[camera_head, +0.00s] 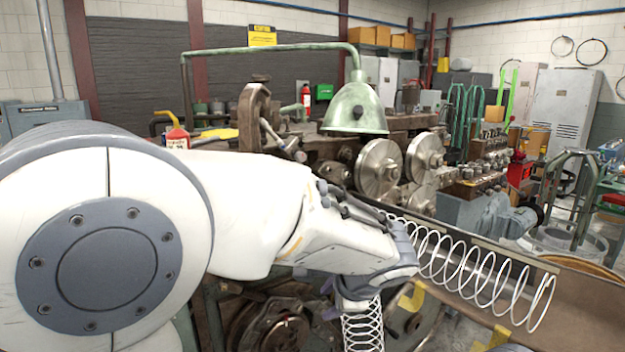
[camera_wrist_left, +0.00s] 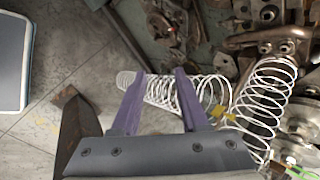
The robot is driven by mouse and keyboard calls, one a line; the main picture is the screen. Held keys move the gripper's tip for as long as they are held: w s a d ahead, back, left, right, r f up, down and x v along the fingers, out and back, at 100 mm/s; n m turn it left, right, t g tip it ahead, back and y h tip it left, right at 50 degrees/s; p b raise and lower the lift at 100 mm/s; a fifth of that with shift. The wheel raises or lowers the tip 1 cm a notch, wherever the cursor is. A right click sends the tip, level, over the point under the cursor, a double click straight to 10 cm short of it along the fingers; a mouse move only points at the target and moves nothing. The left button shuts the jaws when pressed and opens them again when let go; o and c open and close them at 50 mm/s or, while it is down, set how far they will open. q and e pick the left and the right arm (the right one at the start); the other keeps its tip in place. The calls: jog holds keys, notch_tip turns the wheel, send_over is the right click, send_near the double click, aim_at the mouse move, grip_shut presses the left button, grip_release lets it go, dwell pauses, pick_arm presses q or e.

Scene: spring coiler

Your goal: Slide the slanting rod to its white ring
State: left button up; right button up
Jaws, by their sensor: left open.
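My left gripper (camera_head: 350,290) reaches across the head view to the front of the coiling machine, and my arm hides part of the machine. In the left wrist view its two purple fingers (camera_wrist_left: 163,75) stand apart, with nothing held between them. A white coil spring (camera_wrist_left: 160,90) lies behind and between the fingertips; whether they touch it I cannot tell. A short slanting rod (camera_head: 272,133) shows on the machine's upper left, beyond my forearm. I cannot tell whether it is the task's rod. I cannot make out a separate white ring on any rod.
A long white spring (camera_head: 480,275) lies along a trough right of my gripper. Another spring (camera_head: 363,328) hangs below the gripper. A green lamp (camera_head: 356,107) overhangs the machine's round discs (camera_head: 379,168). Open floor (camera_wrist_left: 65,50) shows at left in the wrist view.

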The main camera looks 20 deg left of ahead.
pick_arm(q)
jog(key=w+a+r+m+t+y, duration=0.2)
jog(key=w+a+r+t, duration=0.1)
jog(key=w, duration=0.7)
jog(key=w+a+r+m+t+y+p, duration=0.1)
jog(key=w+a+r+m+t+y, duration=0.1)
jog(key=w+a+r, duration=0.4)
jog(key=w+a+r+m+t+y, duration=0.2)
jog(key=w+a+r+m+t, duration=0.1)
jog(key=w, duration=1.2)
jog(key=shift+w+a+r+t, duration=0.15)
jog(key=shift+a+r, duration=0.25)
jog(key=shift+a, duration=0.3)
jog(key=shift+w+a+r+t, duration=0.15)
jog(key=shift+a+r, duration=0.2)
jog(key=shift+a, duration=0.35)
jog(key=shift+w+a+p, duration=0.2)
jog(key=shift+w+p, duration=0.05)
jog(key=shift+p, duration=0.05)
grip_shut()
jog(key=shift+f, duration=0.1)
